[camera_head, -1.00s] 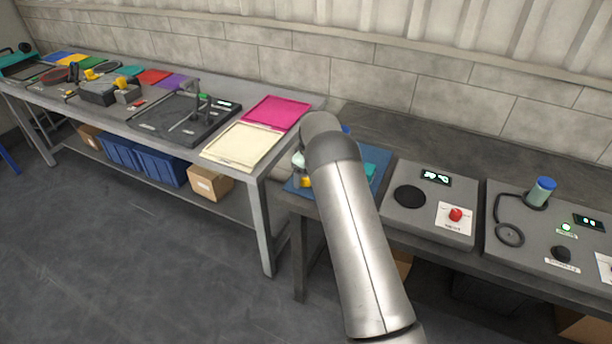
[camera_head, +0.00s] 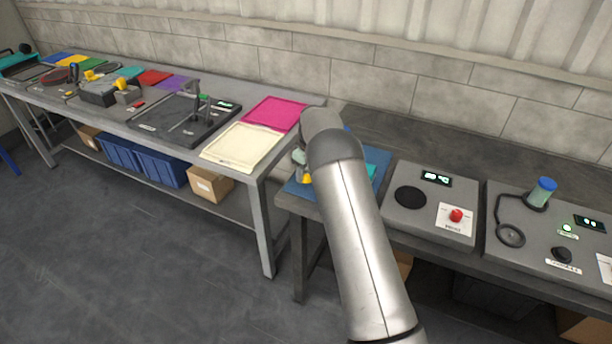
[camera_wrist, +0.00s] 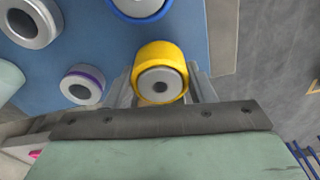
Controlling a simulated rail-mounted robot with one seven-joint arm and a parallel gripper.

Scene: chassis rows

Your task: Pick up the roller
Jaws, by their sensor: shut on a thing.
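A roller with a yellow band and a grey core (camera_wrist: 160,78) is between the two fingers of my gripper (camera_wrist: 163,90) in the wrist view. The fingers are shut on its sides, and its round end faces the camera. In the head view my arm hides most of the gripper; a small yellow patch (camera_head: 306,179) shows at the arm's left edge, over the blue mat (camera_head: 381,160). I cannot tell whether the roller touches the mat.
Near the roller are a blue-ringed cylinder (camera_wrist: 138,7), a purple-ringed one (camera_wrist: 82,84) and a grey one (camera_wrist: 31,22). Right of the mat is a grey panel with a red button (camera_head: 456,215). To the left, a long table carries a cream tray (camera_head: 240,147) and a pink tray (camera_head: 275,113).

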